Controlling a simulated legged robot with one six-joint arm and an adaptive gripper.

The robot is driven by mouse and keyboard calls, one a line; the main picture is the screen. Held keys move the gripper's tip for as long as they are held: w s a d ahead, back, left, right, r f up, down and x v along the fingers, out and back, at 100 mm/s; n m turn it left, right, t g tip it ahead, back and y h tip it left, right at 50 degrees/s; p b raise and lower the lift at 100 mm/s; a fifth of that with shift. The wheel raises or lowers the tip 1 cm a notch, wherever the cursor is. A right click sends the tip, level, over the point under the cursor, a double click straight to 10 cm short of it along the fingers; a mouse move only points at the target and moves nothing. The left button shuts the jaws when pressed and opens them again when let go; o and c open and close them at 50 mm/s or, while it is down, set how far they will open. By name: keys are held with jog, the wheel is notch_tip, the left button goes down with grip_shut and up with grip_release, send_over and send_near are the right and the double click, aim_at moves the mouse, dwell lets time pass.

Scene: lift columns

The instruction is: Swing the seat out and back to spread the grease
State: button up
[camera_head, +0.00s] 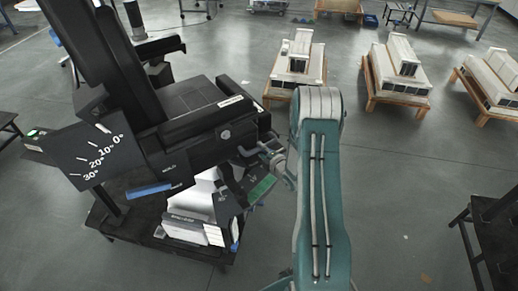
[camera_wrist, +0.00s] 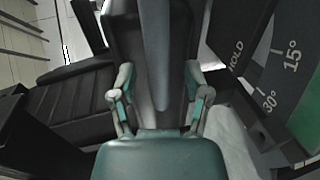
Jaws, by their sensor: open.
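The black seat (camera_head: 190,98) stands at the left in the head view, on a white pedestal (camera_head: 200,195). A black plate (camera_head: 88,155) with marks from 0° to 30° is at its left side. My gripper (camera_head: 268,152) is at the seat's front right edge, partly hidden by my green arm. In the wrist view my gripper (camera_wrist: 158,92) has its two fingers apart. A dark grey bar (camera_wrist: 156,50) shows between them; I cannot tell whether they touch it. A dark plate (camera_wrist: 262,60) marked HOLD, 15° and 30° is at the right.
A dark low stand (camera_head: 130,225) bears the pedestal. A green panel (camera_head: 262,188) is just below my gripper. Pale seat-like units on wooden pallets (camera_head: 298,65) stand at the back. A dark table (camera_head: 495,225) is at the right. The floor between is clear.

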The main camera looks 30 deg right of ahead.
jog(key=shift+x, duration=0.95)
grip_shut()
jog(key=shift+d, duration=0.1)
